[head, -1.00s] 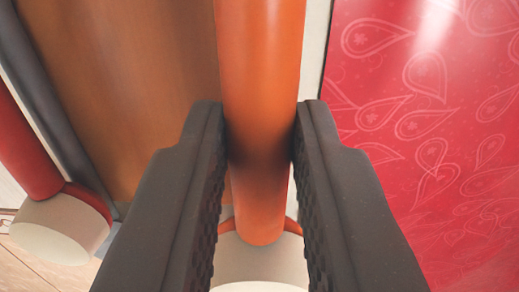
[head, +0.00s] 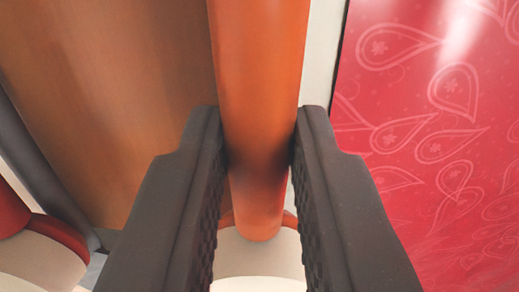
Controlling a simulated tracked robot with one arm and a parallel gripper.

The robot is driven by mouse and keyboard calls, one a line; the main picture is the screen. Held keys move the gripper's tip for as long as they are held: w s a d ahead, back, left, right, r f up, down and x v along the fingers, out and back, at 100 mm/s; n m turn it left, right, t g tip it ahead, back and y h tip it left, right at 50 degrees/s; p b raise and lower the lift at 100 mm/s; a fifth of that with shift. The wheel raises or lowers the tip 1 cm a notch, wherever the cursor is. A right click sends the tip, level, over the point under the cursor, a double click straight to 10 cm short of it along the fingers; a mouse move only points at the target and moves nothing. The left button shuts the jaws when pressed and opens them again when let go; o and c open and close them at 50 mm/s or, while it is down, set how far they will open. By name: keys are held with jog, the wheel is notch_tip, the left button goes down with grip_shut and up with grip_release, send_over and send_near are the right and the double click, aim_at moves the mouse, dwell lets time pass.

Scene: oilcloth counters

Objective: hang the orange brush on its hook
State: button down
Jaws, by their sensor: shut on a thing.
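My gripper (head: 258,150) is shut on the orange brush (head: 258,70), with one dark ridged finger on each side of its handle. The orange handle runs from the top edge of the view down between the fingers to a rounded end. A pale, rounded part with an orange rim (head: 258,255) shows just below that end; I cannot tell whether it belongs to the brush. No hook can be made out in this view.
A brown wooden panel (head: 110,90) fills the left. A red surface with a pale paisley pattern (head: 430,130) lies on the right, beyond a pale strip (head: 322,60). A red thing with a pale end (head: 40,255) is at the lower left, beside a grey bar (head: 40,170).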

jog(key=shift+f, duration=0.5)
jog(key=c, duration=1.3)
grip_release()
jog(key=shift+w+f, duration=0.1)
jog(key=shift+w, duration=0.1)
jog(key=shift+o, duration=0.3)
jog(key=shift+w, duration=0.15)
jog(key=shift+s+r, duration=0.2)
jog(key=shift+s, duration=0.45)
jog(key=s+b, duration=0.2)
jog(key=s, duration=1.1)
jog(key=s+r+g+b, duration=0.1)
jog(key=s+r+b, duration=0.1)
jog(key=s, duration=0.4)
jog(key=s+r+g+b, duration=0.1)
jog(key=s+r+b, duration=0.1)
jog(key=s+r, duration=0.3)
jog(key=s+r+b, duration=0.2)
jog(key=s+r, duration=0.2)
jog(key=s, duration=0.5)
jog(key=shift+g, duration=0.4)
